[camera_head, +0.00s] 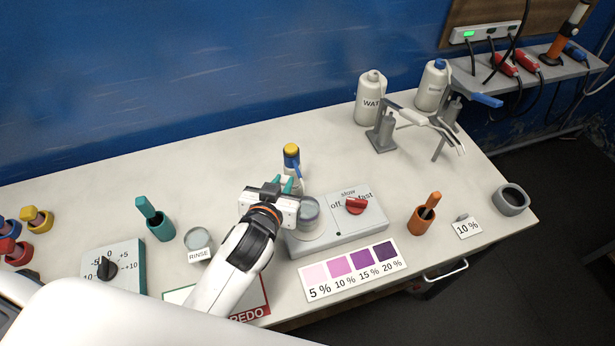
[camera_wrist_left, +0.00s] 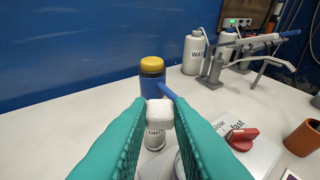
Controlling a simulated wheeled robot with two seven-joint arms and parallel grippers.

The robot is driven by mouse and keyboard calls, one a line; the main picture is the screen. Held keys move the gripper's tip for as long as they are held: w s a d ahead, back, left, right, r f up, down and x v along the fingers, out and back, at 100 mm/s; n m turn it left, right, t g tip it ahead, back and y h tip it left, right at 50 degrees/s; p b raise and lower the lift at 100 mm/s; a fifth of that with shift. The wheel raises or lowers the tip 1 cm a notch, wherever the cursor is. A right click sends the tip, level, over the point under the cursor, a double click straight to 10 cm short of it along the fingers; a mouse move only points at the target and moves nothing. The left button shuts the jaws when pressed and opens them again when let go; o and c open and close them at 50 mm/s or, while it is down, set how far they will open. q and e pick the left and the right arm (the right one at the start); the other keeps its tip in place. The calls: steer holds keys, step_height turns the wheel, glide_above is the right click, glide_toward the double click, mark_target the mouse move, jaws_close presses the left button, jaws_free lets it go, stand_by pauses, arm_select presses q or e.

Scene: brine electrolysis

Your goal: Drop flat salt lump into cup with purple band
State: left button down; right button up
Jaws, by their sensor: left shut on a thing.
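My left gripper (camera_head: 284,186) is shut on a small white lump (camera_wrist_left: 160,114), which shows between its teal fingertips in the left wrist view. The lump is held above the table, in front of a bottle with a yellow cap. In the head view the gripper hides the lump. A round, clear cup (camera_head: 309,213) stands on the grey stirrer plate, just right of and below the gripper. Its band looks greyish-purple, but part of the cup is hidden by my wrist. In the wrist view only a bit of its rim shows, low behind the right finger. My right gripper is not in view.
The stirrer box with a red knob (camera_head: 355,206) lies right of the gripper. The yellow-capped bottle (camera_head: 291,157) stands close behind. A rinse dish (camera_head: 198,239) and teal holder (camera_head: 160,228) are left. An orange holder (camera_head: 421,219) and grey ring (camera_head: 510,201) are right.

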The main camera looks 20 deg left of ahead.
mark_target(309, 219)
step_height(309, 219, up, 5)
steer(key=p, duration=0.3)
arm_select(q)
steer(key=shift+m+h, duration=0.3)
steer(key=shift+m, duration=0.1)
steer(key=d+f+b, duration=0.1)
steer(key=f, duration=0.1)
steer(key=s+d+f+b, duration=0.1)
steer(key=f+b, duration=0.1)
steer(key=s+d+f+b, duration=0.1)
steer(key=f+b, duration=0.1)
steer(key=f, duration=0.1)
steer(key=shift+d, duration=0.4)
steer(key=shift+r, duration=0.1)
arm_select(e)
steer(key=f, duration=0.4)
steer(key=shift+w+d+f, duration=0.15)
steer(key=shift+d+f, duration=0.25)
arm_select(q)
steer(key=c, duration=1.2)
jaws_free()
steer(key=shift+c, duration=0.2)
steer(key=shift+s, duration=0.1)
